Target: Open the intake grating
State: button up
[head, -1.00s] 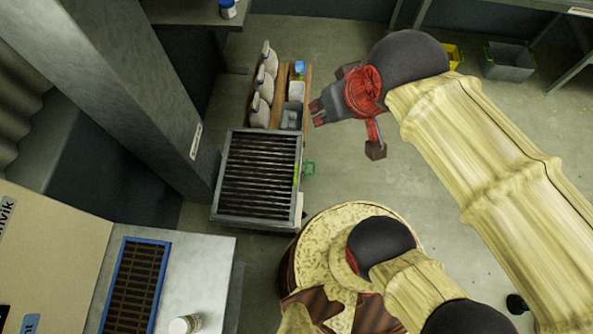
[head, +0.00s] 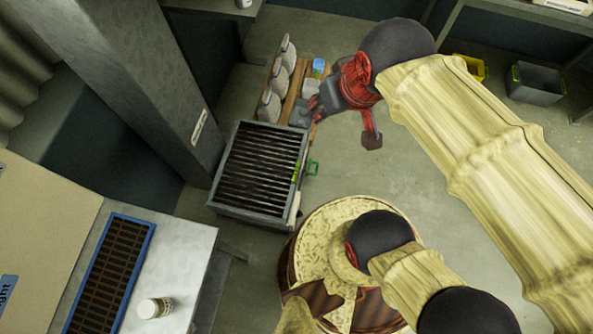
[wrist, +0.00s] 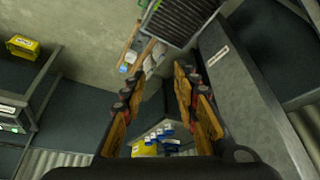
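The intake grating (head: 258,172) is a dark barred panel in a grey metal frame, lying flat over a box-like intake. A green handle (head: 312,168) sticks out from its right side. The grating's barred surface (wrist: 182,16) also shows at the top of the wrist view, cut off by the frame edge. My gripper (head: 318,106) is beyond the grating's far right corner, apart from the handle. In the wrist view my gripper (wrist: 159,76) has its two fingers well spread with nothing between them. The handle is not clear in the wrist view.
Pale containers (head: 270,103) stand on a wooden board behind the grating. A grey pillar (head: 150,85) rises at its left. A blue-framed grate (head: 110,275) lies on the bench at lower left, beside a jar (head: 154,307). Open floor lies right of the handle.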

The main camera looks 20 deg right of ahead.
jog(key=w+d+f+g+h+b, duration=0.1)
jog(key=w+d+f+g+b, duration=0.15)
jog(key=f, duration=0.95)
jog(key=w+d+f+g+b, duration=0.1)
jog(key=w+d+f+g, duration=0.2)
jog(key=f, duration=0.9)
jog(key=w+d+f+g+h+b, duration=0.1)
jog(key=w+d+f+g+b, duration=0.15)
jog(key=f, duration=0.85)
jog(key=m+t+y+b, duration=0.2)
jog(key=m+t+y, duration=0.2)
jog(key=m, duration=0.3)
send_near(296, 172)
jog(key=f, duration=0.1)
jog(key=f+b, duration=0.1)
jog(key=f, duration=0.1)
jog(key=a+f+b, duration=0.1)
jog(key=f, duration=0.1)
jog(key=w+f+b, duration=0.1)
jog(key=f, duration=0.2)
jog(key=shift+a, duration=0.2)
jog(key=c, duration=0.4)
